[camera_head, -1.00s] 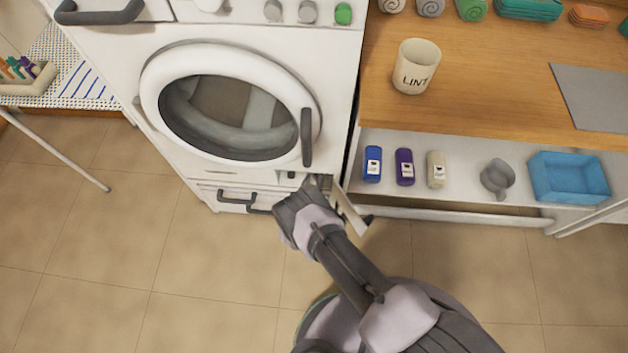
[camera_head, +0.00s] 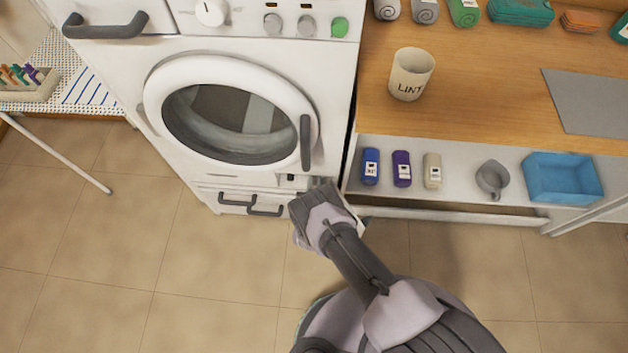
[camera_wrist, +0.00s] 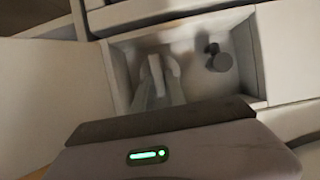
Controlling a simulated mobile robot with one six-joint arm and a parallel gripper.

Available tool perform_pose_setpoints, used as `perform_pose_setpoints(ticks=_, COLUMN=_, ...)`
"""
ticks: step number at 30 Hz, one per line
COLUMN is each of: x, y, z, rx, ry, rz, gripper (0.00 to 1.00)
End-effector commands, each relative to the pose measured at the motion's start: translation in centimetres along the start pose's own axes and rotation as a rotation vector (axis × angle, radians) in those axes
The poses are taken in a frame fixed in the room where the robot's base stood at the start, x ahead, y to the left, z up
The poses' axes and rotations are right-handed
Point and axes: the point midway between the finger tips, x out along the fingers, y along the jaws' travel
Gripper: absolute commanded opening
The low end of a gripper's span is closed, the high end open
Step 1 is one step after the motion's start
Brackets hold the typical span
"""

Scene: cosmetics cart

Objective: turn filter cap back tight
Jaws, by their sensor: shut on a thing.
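In the wrist view my gripper (camera_wrist: 158,84) reaches into a recess low in the machine, its fingers shut on the pale upright grip of the filter cap (camera_wrist: 157,72). The cap's round body blends with the blurred recess wall, so how tight it sits cannot be told. In the head view my gripper (camera_head: 316,192) is at the lower right corner of the white washing machine (camera_head: 170,110) and hides the cap.
A dark round plug (camera_wrist: 218,60) sits in the recess, right of my fingers. The open flap (camera_wrist: 40,90) stands left of the recess. A shelf under the wooden counter (camera_head: 480,90) holds bottles and a blue bin (camera_head: 562,180). Floor in front is clear.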

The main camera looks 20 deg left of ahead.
Motion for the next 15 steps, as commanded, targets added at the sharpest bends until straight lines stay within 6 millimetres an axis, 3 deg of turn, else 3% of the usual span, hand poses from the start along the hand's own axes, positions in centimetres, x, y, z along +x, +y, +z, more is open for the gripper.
perform_pose_setpoints(ticks=3, x=0.00, y=0.00, z=0.05, rx=-0.001, ry=0.000, rz=0.000, gripper=0.00)
perform_pose_setpoints(ticks=4, x=0.00, y=0.00, z=0.06, rx=-0.002, ry=0.000, rz=0.000, gripper=0.22)
perform_pose_setpoints(ticks=6, x=0.00, y=0.00, z=0.05, rx=-0.002, ry=0.000, rz=0.001, gripper=0.36)
perform_pose_setpoints(ticks=15, x=-0.03, y=-0.01, z=0.02, rx=-0.003, ry=0.000, rz=0.001, gripper=0.38)
